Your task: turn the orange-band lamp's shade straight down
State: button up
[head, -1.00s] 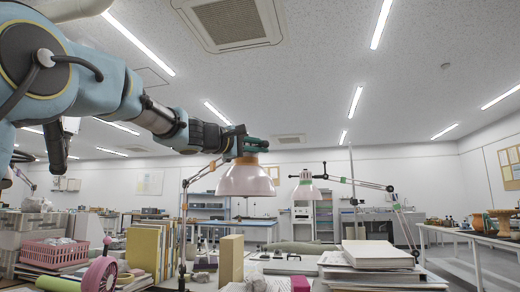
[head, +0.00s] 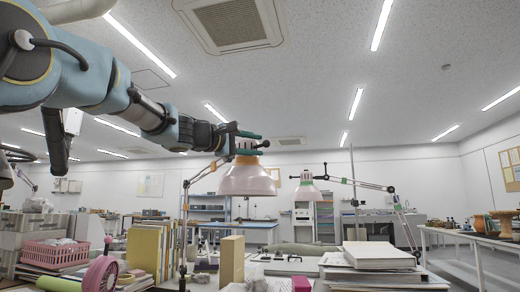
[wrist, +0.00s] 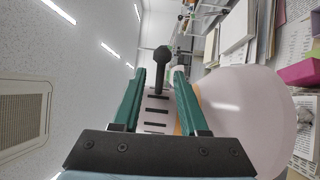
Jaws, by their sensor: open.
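The orange-band lamp's pale pink shade (head: 246,181) hangs in the middle of the head view, opening downward, its rim looking nearly level. Its orange band (head: 246,160) sits at the top of the shade, below the slotted neck. My gripper (head: 256,140) is open at the neck, with its green fingers apart. In the wrist view the fingers (wrist: 157,95) stand on either side of the slotted neck (wrist: 156,112), with a black knob (wrist: 162,58) beyond it. The shade (wrist: 245,115) fills the right there. I cannot tell whether either finger touches the neck.
A second lamp with a green band (head: 307,190) stands to the right on its own jointed arm. Below are stacked books (head: 378,256), upright yellow folders (head: 148,250), a pink basket (head: 52,254) and a pink tape dispenser (head: 100,274). The air above the lamps is clear.

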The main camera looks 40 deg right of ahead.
jog(key=a+b, duration=0.1)
jog(key=a, duration=0.7)
jog(key=shift+f+b, duration=0.3)
